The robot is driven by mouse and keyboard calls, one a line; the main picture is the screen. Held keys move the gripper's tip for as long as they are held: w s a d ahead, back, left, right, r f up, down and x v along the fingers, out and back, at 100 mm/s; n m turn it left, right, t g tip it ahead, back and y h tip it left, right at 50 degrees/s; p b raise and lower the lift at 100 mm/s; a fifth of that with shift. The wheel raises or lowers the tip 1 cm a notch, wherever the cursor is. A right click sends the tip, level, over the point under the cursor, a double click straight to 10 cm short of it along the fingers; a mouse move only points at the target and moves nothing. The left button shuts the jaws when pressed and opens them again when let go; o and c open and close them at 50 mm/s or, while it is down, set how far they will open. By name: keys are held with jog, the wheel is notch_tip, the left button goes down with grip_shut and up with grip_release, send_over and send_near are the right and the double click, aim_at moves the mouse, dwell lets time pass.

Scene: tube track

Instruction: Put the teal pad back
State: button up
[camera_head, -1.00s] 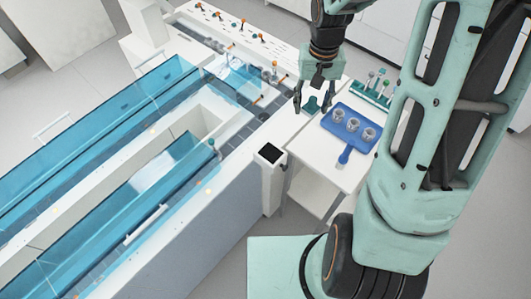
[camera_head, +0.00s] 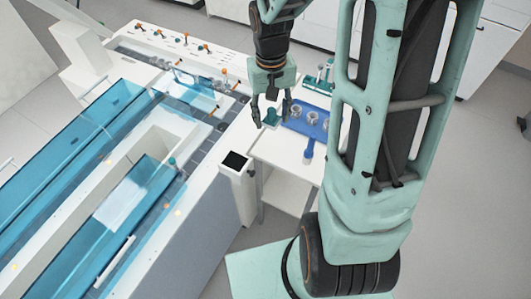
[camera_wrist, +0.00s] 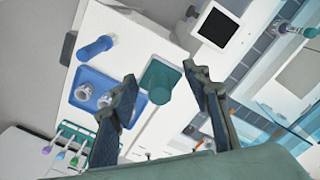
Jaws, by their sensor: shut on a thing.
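The teal pad (camera_head: 271,117) is between the fingers of my gripper (camera_head: 272,119), over the white side table by the left end of the blue tray. In the wrist view, the pad (camera_wrist: 157,76) shows as a teal square with a round knob, between the two dark fingers (camera_wrist: 160,82). My gripper is shut on the pad, with its fingers spread by the pad's width. I cannot tell whether the pad's underside touches the table.
A blue tray (camera_head: 309,152) with several clear cups lies right of the gripper. A rack of colored-tip tools (camera_head: 319,86) stands behind it. A kiosk with a black screen (camera_head: 235,161) stands at the left table corner. The blue-covered track (camera_head: 60,130) fills the left.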

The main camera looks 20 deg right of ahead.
jog(key=s+d+f+b, duration=0.2)
jog(key=s+f+b, duration=0.35)
jog(key=s, duration=0.55)
jog(key=b, duration=0.1)
send_over(276, 148)
jog(key=s, duration=0.1)
notch_tip(276, 148, down, 8)
jog(key=shift+s+r, duration=0.1)
jog(key=shift+r, duration=0.1)
jog(key=shift+w+d+f, duration=0.1)
jog(key=shift+w+f, duration=0.55)
jog(key=shift+f, duration=1.55)
jog(key=shift+f, duration=0.15)
jog(key=shift+f+b, duration=0.15)
jog(key=shift+b, duration=0.25)
jog(key=o, duration=1.1)
